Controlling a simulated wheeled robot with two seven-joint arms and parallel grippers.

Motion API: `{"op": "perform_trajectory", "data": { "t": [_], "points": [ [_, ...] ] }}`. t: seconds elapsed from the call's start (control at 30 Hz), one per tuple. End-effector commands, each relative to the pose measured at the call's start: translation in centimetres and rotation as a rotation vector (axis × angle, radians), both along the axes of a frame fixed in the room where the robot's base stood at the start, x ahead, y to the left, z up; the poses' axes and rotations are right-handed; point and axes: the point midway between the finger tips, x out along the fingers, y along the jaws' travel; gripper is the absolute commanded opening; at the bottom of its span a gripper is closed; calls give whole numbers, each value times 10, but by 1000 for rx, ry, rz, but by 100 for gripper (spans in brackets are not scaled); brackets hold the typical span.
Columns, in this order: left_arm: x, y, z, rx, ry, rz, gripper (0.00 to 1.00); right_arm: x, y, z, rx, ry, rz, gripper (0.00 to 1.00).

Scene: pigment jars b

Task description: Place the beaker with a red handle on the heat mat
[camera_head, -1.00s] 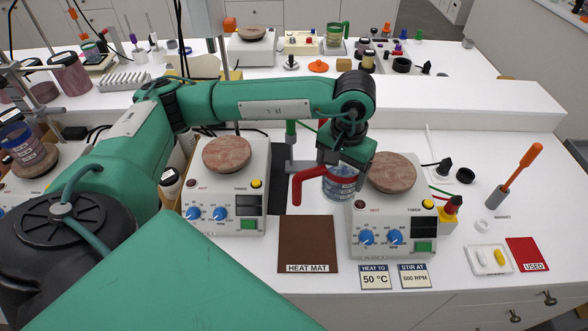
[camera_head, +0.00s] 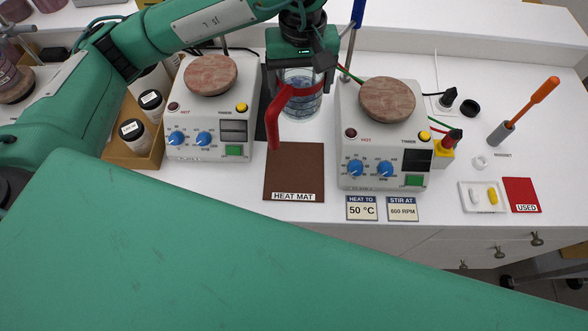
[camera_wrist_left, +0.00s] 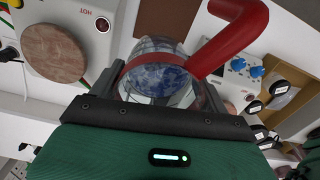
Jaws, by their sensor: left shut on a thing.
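The glass beaker (camera_head: 301,104) has a red handle (camera_head: 274,122) and bluish contents. My left gripper (camera_head: 301,75) is shut on it, between the two hot plates and just behind the heat mat. In the left wrist view the beaker (camera_wrist_left: 158,82) sits between the two dark fingers of the gripper (camera_wrist_left: 160,95), with its red handle (camera_wrist_left: 228,40) pointing away to the upper right. The brown heat mat (camera_head: 294,172) lies bare at the front of the bench; part of it also shows in the left wrist view (camera_wrist_left: 163,18). My right gripper is not seen.
A hot plate (camera_head: 209,138) stands left of the mat and another (camera_head: 385,148) right of it, close to the beaker. Two label cards (camera_head: 382,208) lie at the front edge. A tray with stir bars (camera_head: 482,196) and a red card (camera_head: 521,194) lie at the right.

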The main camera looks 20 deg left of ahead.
Motion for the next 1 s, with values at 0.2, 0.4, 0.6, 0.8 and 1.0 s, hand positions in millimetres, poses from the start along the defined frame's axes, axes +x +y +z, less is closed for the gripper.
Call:
{"op": "perform_trajectory", "data": {
  "t": [0.2, 0.4, 0.6, 0.8, 1.0],
  "points": [
    [-5, -8, 0, 0, 0, 51, 43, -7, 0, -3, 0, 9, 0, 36],
    [-7, -8, -26, 1, 3, 54, 43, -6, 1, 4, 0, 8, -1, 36],
    [-7, -8, -57, 1, 5, 54, 43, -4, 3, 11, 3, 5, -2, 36],
    [-6, -8, -94, 2, 5, 55, 43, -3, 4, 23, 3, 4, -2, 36],
    [-6, -8, -135, 3, 3, 54, 43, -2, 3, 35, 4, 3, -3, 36]
  ]
}}
